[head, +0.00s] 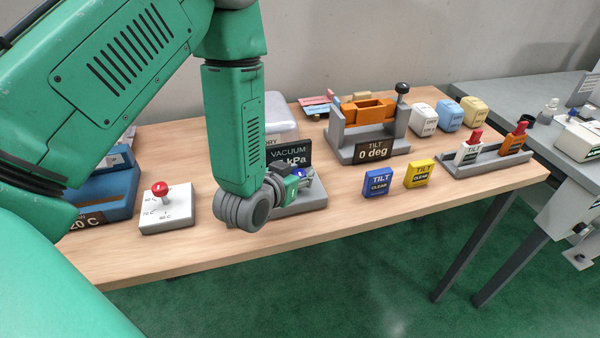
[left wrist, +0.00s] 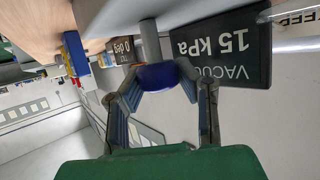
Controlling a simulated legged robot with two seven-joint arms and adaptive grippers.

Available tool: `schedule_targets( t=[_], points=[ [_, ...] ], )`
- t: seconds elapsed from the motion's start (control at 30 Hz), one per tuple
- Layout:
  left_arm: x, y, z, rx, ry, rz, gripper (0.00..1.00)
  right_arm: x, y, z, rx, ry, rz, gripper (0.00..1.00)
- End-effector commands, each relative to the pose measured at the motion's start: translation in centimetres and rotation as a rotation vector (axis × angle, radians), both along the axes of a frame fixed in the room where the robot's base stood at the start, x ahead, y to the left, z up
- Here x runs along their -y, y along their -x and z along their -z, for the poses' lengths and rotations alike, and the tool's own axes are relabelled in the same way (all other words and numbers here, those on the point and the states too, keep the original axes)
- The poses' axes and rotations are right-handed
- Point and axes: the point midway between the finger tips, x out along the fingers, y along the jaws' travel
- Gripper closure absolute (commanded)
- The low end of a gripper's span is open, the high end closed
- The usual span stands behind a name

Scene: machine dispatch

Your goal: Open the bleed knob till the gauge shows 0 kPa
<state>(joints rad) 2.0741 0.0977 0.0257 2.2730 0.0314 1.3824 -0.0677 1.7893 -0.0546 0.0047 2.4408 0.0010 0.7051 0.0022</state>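The blue bleed knob (left wrist: 157,76) sits on a light post in the left wrist view, which is upside down. It also shows as a small patch of blue in the head view (head: 298,173). My left gripper (left wrist: 160,82) has its two fingers on either side of the knob, and their pads appear to touch its sides. In the head view my left gripper (head: 294,183) is at the front of the vacuum unit's grey base (head: 312,200). The vacuum gauge (left wrist: 225,45) reads 15 kPa; my arm partly hides it in the head view (head: 292,153). My right gripper is not in view.
Left of the vacuum unit stands a white block with a red-knobbed lever (head: 166,210). To the right are a tilt stand with an orange cradle (head: 362,112), a blue tilt block (head: 378,183), a yellow one (head: 419,174), and a grey tray (head: 488,160). The wooden table's front edge is clear.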

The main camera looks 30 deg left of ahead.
Motion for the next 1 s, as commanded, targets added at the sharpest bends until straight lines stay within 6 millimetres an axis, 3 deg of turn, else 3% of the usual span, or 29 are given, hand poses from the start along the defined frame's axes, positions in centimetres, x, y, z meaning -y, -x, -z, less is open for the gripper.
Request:
schedule_targets(
  t=[0.47,1.0],
  points=[
    [0.06,0.05,0.0,0.0,-0.001,-0.099,1.0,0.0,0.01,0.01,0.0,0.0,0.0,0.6],
    [0.19,-0.01,-0.09,0.0,0.0,-0.573,1.0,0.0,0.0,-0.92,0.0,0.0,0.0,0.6]
  ],
)
